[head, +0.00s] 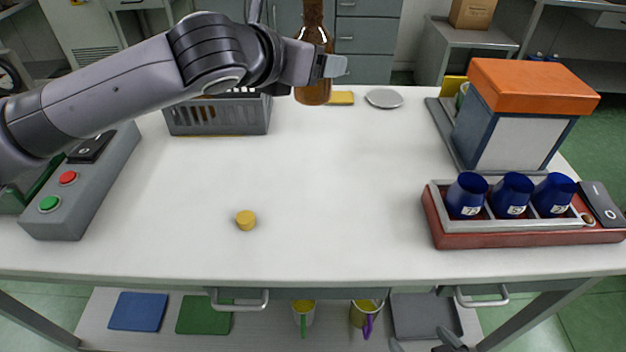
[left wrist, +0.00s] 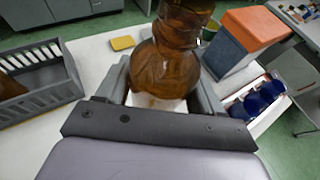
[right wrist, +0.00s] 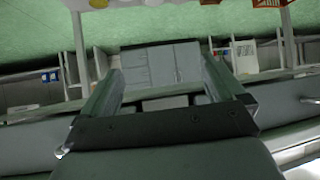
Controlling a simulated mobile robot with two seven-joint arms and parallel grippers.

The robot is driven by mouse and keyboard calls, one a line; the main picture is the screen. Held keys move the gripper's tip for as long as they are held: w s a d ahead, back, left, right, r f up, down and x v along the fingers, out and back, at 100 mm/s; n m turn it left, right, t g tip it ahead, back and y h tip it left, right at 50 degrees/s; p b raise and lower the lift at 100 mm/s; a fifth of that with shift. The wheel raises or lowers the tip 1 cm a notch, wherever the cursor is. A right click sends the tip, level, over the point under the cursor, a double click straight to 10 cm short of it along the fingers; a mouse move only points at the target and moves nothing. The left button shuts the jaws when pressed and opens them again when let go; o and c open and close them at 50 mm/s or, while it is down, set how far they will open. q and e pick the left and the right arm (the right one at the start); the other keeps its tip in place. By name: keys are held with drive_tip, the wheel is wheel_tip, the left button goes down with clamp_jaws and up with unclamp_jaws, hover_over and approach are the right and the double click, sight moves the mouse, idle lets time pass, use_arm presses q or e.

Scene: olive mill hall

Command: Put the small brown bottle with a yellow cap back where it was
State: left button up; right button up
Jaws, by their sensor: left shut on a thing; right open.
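My left gripper (head: 328,66) is shut on a brown bottle (head: 313,88) and holds it upright above the far part of the table. Its top is cut off in the head view, so I cannot tell whether it has a cap. The bottle (left wrist: 165,68) also fills the middle of the left wrist view between the fingers. A small round yellow piece, like a cap (head: 246,220), lies alone on the table's near left. My right gripper (head: 428,342) is open and empty, low in front of the table; its fingers (right wrist: 162,88) stand apart in the right wrist view.
A grey slatted crate (head: 218,120) stands at the back left; something brown (left wrist: 8,86) shows in it. A yellow block (head: 341,98) and grey disc (head: 384,98) lie at the back. A red tray (head: 520,240) holds blue cups beside an orange-topped box (head: 530,85). The table's middle (head: 330,170) is clear.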

use_arm(q)
wheel_tip(320, 180, down, 20)
drive_tip(key=shift+r+b, duration=0.2)
drive_tip(key=shift+b, duration=0.75)
drive_tip(key=shift+f, duration=0.15)
drive_tip(key=o, duration=1.3)
drive_tip(key=shift+f, duration=0.1)
drive_tip(key=shift+o, duration=0.2)
drive_tip(key=shift+s+r, duration=0.1)
drive_tip(key=shift+r, duration=0.1)
drive_tip(key=v, duration=1.2)
drive_tip(key=shift+p, duration=0.3)
